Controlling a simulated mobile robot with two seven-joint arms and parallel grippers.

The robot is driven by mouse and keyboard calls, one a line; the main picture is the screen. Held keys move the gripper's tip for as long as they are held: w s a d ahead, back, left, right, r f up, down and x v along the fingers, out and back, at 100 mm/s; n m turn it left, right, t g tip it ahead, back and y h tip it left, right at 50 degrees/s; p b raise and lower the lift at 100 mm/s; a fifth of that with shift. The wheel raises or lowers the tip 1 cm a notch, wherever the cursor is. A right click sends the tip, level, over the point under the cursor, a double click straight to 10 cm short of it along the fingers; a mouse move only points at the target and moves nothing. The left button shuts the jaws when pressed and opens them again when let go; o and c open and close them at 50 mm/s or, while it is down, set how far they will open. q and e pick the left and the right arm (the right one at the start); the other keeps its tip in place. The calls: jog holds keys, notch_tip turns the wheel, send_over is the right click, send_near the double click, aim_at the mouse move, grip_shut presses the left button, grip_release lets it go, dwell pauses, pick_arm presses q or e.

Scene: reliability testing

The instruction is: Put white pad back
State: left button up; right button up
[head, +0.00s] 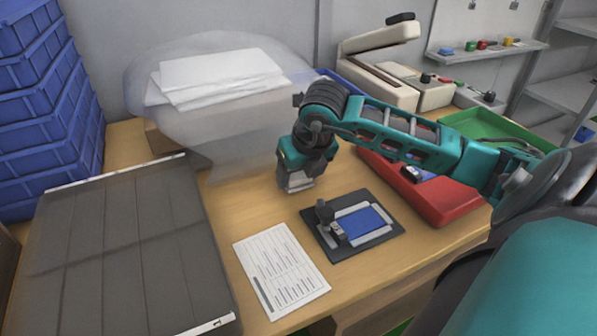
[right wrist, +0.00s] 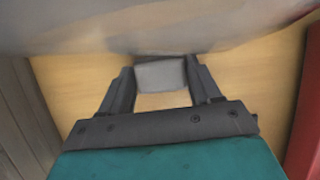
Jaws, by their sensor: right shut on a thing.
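My right gripper (head: 296,183) points down over the wooden table, between the clear bag and the dark fixture. In the right wrist view its fingers (right wrist: 160,78) are shut on a small pale grey-white pad (right wrist: 161,75). The pad's far edge meets the translucent plastic in that view; I cannot tell whether they touch. White sheets or pads (head: 215,75) lie stacked in the open translucent bag (head: 225,130) at the back. My left gripper is not in view.
A black fixture with a blue plate (head: 360,222) and a printed sheet (head: 281,268) lie in front. A red tray (head: 440,195) is right, a grey slatted panel (head: 130,250) left. Blue bins (head: 45,110) and a sealer (head: 385,75) stand behind.

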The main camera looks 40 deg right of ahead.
jog(key=shift+f+b, duration=0.3)
jog(key=o, duration=1.1)
jog(key=shift+a, duration=0.1)
jog(key=shift+s+f, duration=0.1)
jog(key=shift+d+r+p, duration=0.2)
jog(key=shift+r+p, duration=0.15)
jog(key=shift+p, duration=0.05)
jog(key=p+v, duration=0.1)
jog(key=v, duration=1.1)
jog(key=shift+p, duration=0.4)
jog(key=shift+a, duration=0.15)
